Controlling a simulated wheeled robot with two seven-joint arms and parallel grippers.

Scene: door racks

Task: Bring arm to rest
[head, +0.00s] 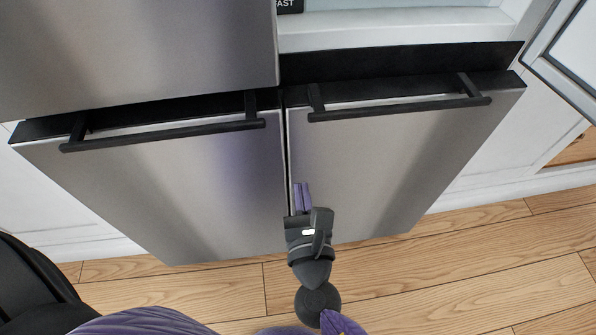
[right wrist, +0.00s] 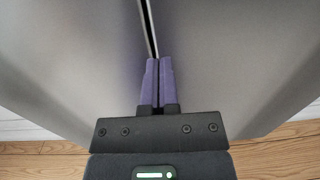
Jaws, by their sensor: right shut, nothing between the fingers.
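My right gripper (head: 302,190) is in the lower middle of the head view, in front of the gap between two stainless steel doors. Its purple fingers are together with nothing between them. In the right wrist view the shut fingers (right wrist: 159,65) point toward the dark vertical seam between the doors. I cannot tell whether the fingertips touch the doors. The left door (head: 190,190) and the right door (head: 390,160) look shut or nearly so. My left gripper is not in view.
Black bar handles run along the tops of the left door (head: 160,133) and right door (head: 400,108). A white cabinet with an open-looking framed door (head: 570,60) stands at the upper right. The wooden floor (head: 470,260) is clear at the lower right.

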